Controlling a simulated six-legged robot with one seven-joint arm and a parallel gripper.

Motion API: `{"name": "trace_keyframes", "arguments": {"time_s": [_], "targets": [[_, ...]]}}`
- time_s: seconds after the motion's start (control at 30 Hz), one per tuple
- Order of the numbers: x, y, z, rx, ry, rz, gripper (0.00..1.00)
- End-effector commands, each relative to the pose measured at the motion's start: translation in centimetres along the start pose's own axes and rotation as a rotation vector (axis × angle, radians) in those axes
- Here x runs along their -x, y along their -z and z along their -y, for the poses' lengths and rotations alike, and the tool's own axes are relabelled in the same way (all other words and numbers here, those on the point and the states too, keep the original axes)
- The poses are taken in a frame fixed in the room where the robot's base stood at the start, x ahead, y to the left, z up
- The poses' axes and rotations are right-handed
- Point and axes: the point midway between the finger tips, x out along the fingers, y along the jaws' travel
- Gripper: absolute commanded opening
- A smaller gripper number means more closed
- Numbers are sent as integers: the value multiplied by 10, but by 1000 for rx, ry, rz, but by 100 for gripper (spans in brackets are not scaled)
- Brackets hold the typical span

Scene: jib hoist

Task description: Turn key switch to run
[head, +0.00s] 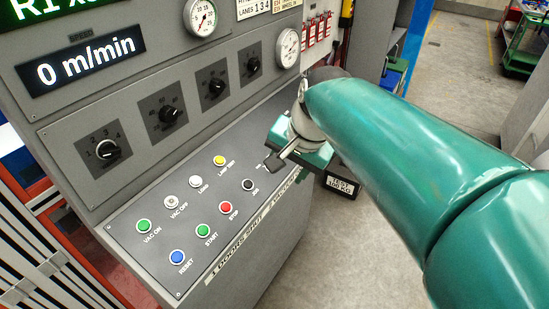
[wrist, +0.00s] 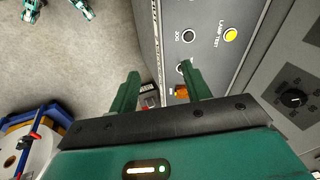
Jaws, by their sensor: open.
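My gripper (wrist: 160,76) is open, with its two green fingers spread over the right edge of the grey control panel (wrist: 160,25). In the wrist view a small round metal fitting, likely the key switch (wrist: 181,67), shows beside the right finger, which partly covers it. A small orange piece (wrist: 181,91) shows just below it, between the fingers; I cannot tell whether it is the key's tag. In the head view my gripper (head: 279,155) hovers at the panel's right end and hides the switch. Its position and any contact with the fingers cannot be made out.
A black jog button (head: 248,185) and yellow lamp test button (head: 219,160) are close to my gripper. Several other buttons and a row of black rotary knobs (head: 213,87) share the panel. A dark box with a white label (head: 341,186) stands right of it. Open floor (head: 430,90) lies beyond.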

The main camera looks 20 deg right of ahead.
Motion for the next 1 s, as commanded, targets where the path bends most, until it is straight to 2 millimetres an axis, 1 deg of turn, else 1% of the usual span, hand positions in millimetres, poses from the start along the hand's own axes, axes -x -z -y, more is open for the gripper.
{"name": "trace_keyframes", "arguments": {"time_s": [0.03, 0.23, 0.3, 0.43, 0.53, 0.67, 0.77, 1.0], "targets": [[-4, 18, 4, -117, 3, 26, 48], [-20, 85, 18, -591, 30, 134, 48], [-26, 105, 20, -727, 37, 170, 48], [-34, 129, 20, -893, 45, 215, 48], [-37, 136, 21, -944, 48, 229, 48], [-45, 134, 22, -949, 48, 231, 48], [-59, 131, 24, -948, 46, 232, 48], [-105, 123, 30, -947, 45, 232, 48]]}}
